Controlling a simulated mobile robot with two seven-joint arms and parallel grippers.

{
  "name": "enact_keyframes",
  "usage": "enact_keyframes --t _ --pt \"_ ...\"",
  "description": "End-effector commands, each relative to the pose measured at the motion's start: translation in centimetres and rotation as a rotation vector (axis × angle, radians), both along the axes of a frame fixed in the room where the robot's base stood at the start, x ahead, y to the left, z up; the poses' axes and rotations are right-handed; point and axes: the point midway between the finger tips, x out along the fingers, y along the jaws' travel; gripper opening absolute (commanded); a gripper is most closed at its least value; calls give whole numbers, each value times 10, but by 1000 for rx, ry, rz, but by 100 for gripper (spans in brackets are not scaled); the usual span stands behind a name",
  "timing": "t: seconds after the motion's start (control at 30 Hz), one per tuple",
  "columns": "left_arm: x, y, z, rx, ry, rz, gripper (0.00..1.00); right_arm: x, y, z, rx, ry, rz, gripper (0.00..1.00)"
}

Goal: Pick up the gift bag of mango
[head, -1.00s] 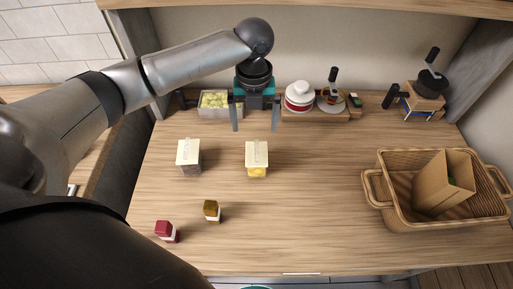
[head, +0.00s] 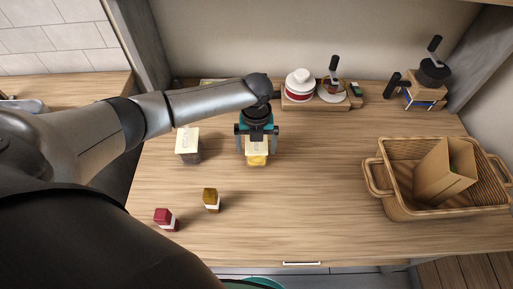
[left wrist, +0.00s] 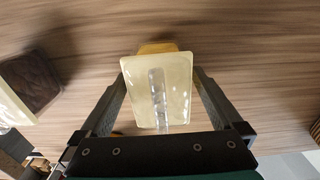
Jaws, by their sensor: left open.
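The gift bag of mango (head: 257,158) stands upright on the table, with a cream top and a yellow lower part. In the left wrist view its cream top (left wrist: 160,88) fills the middle, with a yellow edge behind it. My left gripper (head: 257,152) is open above and around it, one finger on each side. In the left wrist view the fingers (left wrist: 160,100) stand either side of the top, with small gaps visible. A similar bag with a dark lower part (head: 188,145) stands to the left. My right gripper is not in view.
A wicker basket (head: 377,178) with a brown paper bag (head: 444,172) stands at the right. A red box (head: 165,218) and a brown-gold box (head: 211,199) stand at front left. A white-and-red pot (head: 299,85) is at the back. The table between bag and basket is clear.

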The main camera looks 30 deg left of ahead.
Motion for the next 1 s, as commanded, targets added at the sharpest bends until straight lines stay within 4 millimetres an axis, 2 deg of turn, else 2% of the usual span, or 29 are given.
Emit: enact_keyframes --t 0.27,1.0 --pt "0 0 -4 0 0 0 100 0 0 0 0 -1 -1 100" --pt "0 0 -4 0 -1 0 18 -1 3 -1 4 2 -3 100"
